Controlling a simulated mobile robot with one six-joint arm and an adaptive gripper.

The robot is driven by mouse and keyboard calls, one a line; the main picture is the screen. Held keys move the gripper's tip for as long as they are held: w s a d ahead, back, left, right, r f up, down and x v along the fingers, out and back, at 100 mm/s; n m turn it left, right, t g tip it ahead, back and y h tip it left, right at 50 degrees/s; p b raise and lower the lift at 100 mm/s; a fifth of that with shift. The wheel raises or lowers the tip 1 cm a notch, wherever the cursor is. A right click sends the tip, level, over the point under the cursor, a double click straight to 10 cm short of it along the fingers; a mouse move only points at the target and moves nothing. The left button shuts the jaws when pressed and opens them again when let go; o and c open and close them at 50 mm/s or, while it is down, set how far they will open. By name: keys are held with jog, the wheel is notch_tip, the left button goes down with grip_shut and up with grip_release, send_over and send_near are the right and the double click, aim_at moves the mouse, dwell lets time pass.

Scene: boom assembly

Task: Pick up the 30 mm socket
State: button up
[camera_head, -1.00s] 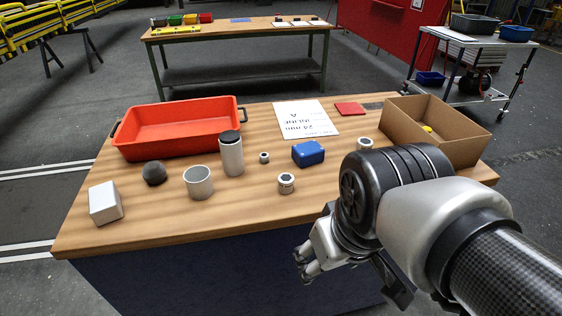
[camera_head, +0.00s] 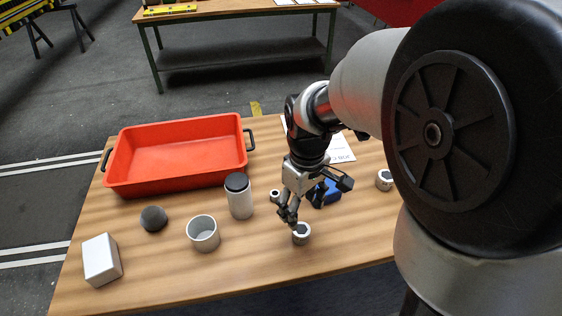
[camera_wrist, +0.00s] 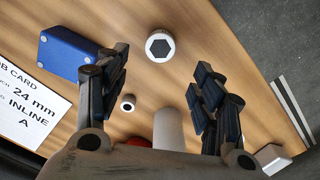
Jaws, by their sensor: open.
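Three sockets show on the wooden table in the head view. One silver socket (camera_head: 301,234) stands upright near the front, just below my gripper (camera_head: 287,216). A small socket (camera_head: 274,196) stands behind it, and another socket (camera_head: 384,180) stands to the right. I cannot read sizes on them, so I cannot tell which is 30 mm. In the wrist view the front socket (camera_wrist: 160,46) shows its hexagonal opening beyond and between my open, empty fingers (camera_wrist: 163,88). The small socket (camera_wrist: 128,102) is nearer the left finger. The right socket is out of the wrist view.
A blue box (camera_head: 328,194) sits close behind my gripper. A red tray (camera_head: 176,157) lies behind. My arm hides the right side. The job card (camera_wrist: 30,104) reads 24 mm.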

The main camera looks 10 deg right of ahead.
aim_at(301, 229)
notch_tip(301, 229, down, 5)
jog(key=shift+f+b, duration=0.15)
jog(key=shift+b, duration=0.5)
jog(key=f, duration=0.2)
jog(key=f+b, duration=0.1)
jog(key=shift+s+d+f+b, duration=0.15)
jog(key=shift+s+f+b, duration=0.05)
jog(key=shift+f+b, duration=0.15)
jog(key=shift+f, duration=0.55)
jog(key=shift+c, duration=0.3)
jog(key=shift+r, duration=0.1)
jog(key=c, duration=1.2)
